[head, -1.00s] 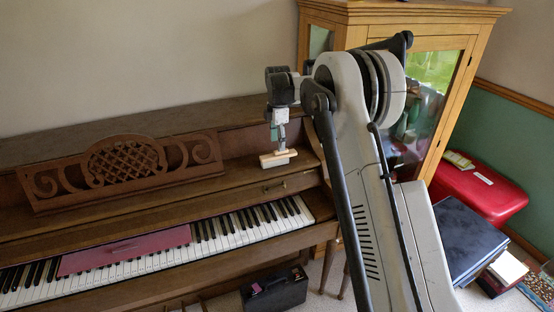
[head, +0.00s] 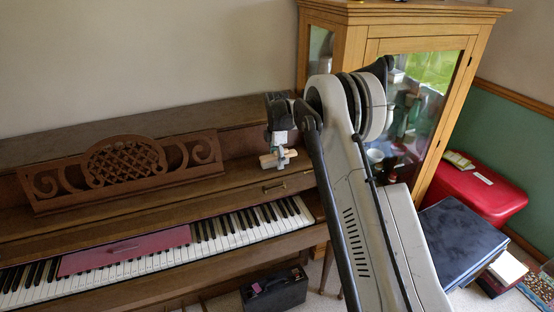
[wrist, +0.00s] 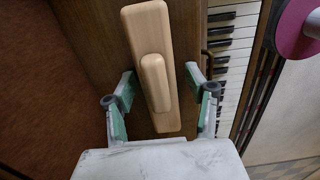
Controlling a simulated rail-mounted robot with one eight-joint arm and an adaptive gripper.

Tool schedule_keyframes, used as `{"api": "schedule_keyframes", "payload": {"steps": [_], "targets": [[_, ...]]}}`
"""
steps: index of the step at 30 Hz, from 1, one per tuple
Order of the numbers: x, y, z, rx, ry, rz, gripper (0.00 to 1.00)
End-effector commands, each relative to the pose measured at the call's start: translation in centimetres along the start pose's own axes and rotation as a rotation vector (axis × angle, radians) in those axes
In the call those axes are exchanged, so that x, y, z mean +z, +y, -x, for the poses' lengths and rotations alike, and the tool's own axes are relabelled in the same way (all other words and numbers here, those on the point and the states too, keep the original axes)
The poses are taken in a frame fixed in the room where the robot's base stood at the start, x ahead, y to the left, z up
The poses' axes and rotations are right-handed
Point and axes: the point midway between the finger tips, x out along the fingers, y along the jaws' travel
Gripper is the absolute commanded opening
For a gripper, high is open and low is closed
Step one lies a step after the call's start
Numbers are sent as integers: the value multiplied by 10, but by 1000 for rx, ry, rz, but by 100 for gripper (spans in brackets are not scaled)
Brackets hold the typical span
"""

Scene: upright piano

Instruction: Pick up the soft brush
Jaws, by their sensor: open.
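The soft brush is a pale wooden block with a raised rounded grip; in the wrist view the brush (wrist: 146,25) fills the upper middle, and its bristles are hidden. In the head view the brush (head: 267,161) rests on the piano's shelf, right of the carved music stand. My gripper (wrist: 160,85) is open and empty, its green-padded fingers on either side of the brush's near half with gaps showing. In the head view my gripper (head: 280,158) is low over the brush and partly covers it.
The piano keys (head: 262,217) lie below the shelf, partly under a pink cloth (head: 125,250). The carved music stand (head: 125,170) is to the left. A glass-fronted cabinet (head: 400,38) stands right behind my arm. A round pink-and-grey thing (wrist: 298,35) shows at the wrist view's top right.

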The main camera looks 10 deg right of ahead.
Motion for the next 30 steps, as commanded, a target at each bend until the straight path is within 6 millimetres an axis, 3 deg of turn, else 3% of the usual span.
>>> {"api": "schedule_keyframes", "payload": {"steps": [2,13,23,30], "targets": [[0,0,0,0,0,0,51],[0,0,0,0,0,0,1],[0,0,2,0,0,0,0],[0,0,23,0,0,0,0]]}}
